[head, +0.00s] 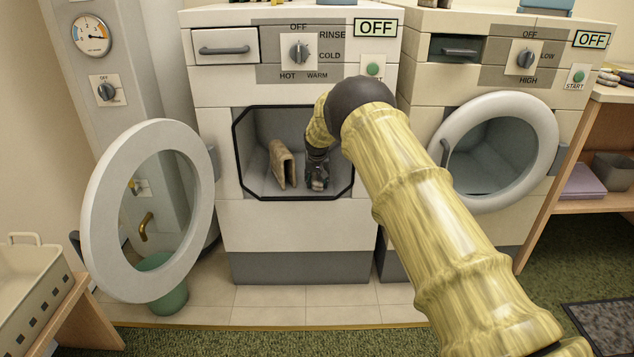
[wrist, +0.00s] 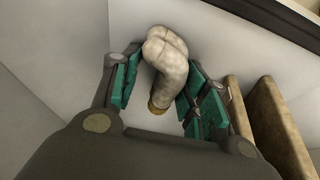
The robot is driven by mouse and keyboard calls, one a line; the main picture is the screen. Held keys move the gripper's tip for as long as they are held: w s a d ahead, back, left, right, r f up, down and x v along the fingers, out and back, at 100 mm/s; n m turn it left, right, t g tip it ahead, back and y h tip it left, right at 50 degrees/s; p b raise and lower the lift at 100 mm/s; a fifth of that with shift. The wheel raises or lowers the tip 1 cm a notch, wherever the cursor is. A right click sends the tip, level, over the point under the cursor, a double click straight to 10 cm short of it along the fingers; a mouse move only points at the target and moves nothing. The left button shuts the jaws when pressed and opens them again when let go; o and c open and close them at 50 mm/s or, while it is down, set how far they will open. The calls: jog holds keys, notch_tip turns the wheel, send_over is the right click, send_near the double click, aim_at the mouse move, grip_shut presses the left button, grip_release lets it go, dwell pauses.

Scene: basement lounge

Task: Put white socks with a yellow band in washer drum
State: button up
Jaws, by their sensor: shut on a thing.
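The white socks with a yellow band (wrist: 168,62) are a rolled pair between the teal finger pads of my gripper (wrist: 163,78) in the wrist view. The yellow band (wrist: 157,108) is at the end nearer the palm. My gripper is shut on the socks. In the head view, my gripper (head: 317,178) reaches through the front opening into the washer drum (head: 262,126), low inside. The socks are mostly hidden by the fingers there. The washer door (head: 98,222) stands wide open to the left.
A tan folded cloth (head: 283,164) stands in the drum just left of my gripper; in the wrist view it is at right (wrist: 264,112). A second machine (head: 497,150) with a round door stands right. A basket (head: 30,290) sits on a bench at lower left.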

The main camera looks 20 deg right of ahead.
jog(key=shift+r, duration=0.2)
jog(key=shift+f, duration=0.15)
jog(key=o, duration=1.1)
